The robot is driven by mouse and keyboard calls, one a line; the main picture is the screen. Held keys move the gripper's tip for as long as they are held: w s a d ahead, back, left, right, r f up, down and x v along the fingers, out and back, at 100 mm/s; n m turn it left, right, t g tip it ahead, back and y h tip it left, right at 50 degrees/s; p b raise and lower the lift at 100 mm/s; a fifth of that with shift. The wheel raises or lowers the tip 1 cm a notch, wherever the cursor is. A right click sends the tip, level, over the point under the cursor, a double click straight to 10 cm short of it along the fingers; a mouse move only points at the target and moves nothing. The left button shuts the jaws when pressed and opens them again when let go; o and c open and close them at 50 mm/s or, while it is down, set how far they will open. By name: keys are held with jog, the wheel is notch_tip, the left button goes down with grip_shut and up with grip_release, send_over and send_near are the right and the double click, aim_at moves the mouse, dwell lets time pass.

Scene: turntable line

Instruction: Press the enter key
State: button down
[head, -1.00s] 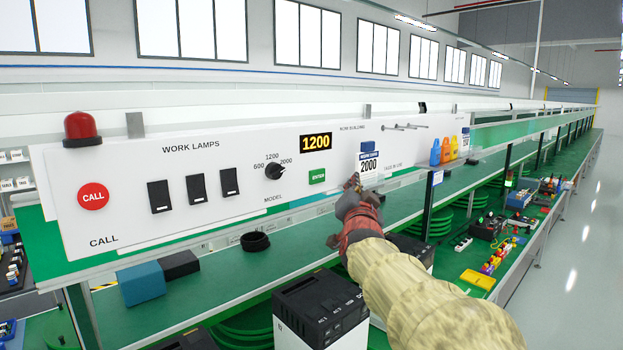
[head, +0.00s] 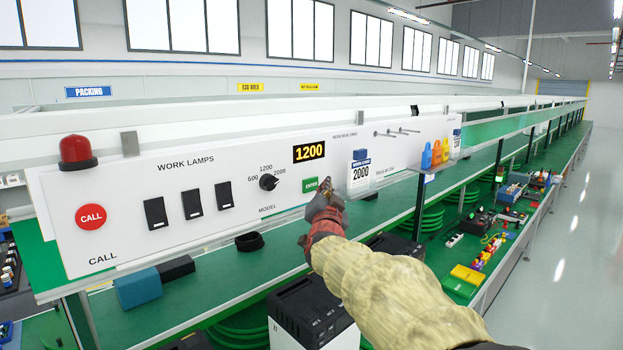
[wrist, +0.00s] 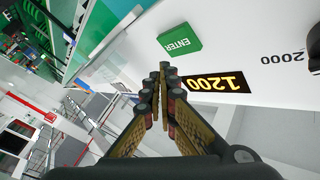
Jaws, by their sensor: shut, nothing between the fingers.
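The green enter key (head: 310,184) is on the white panel, below the display that reads 1200 (head: 309,152). In the wrist view the enter key (wrist: 180,38) is upside down and lies just beyond the fingertips, with the display (wrist: 208,84) beside them. My gripper (head: 326,183) is shut and empty, just right of the key in the head view. In the wrist view the closed fingertips (wrist: 164,72) look apart from the key; the exact gap to the panel cannot be told.
The model knob (head: 268,182) is left of the key, then several black lamp switches (head: 193,204) and the red call button (head: 91,216).

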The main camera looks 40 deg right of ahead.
aim_at(318, 179)
jog(key=shift+w+f, duration=0.1)
jog(key=shift+w, duration=0.8)
jog(key=shift+w+a, duration=0.1)
dwell(0.8)
jog(key=shift+w, duration=0.35)
jog(key=shift+w, duration=0.4)
dwell(0.6)
jog(key=shift+s, duration=0.15)
jog(key=shift+s+b, duration=0.7)
jog(key=shift+b, duration=0.05)
jog(key=shift+s, duration=0.1)
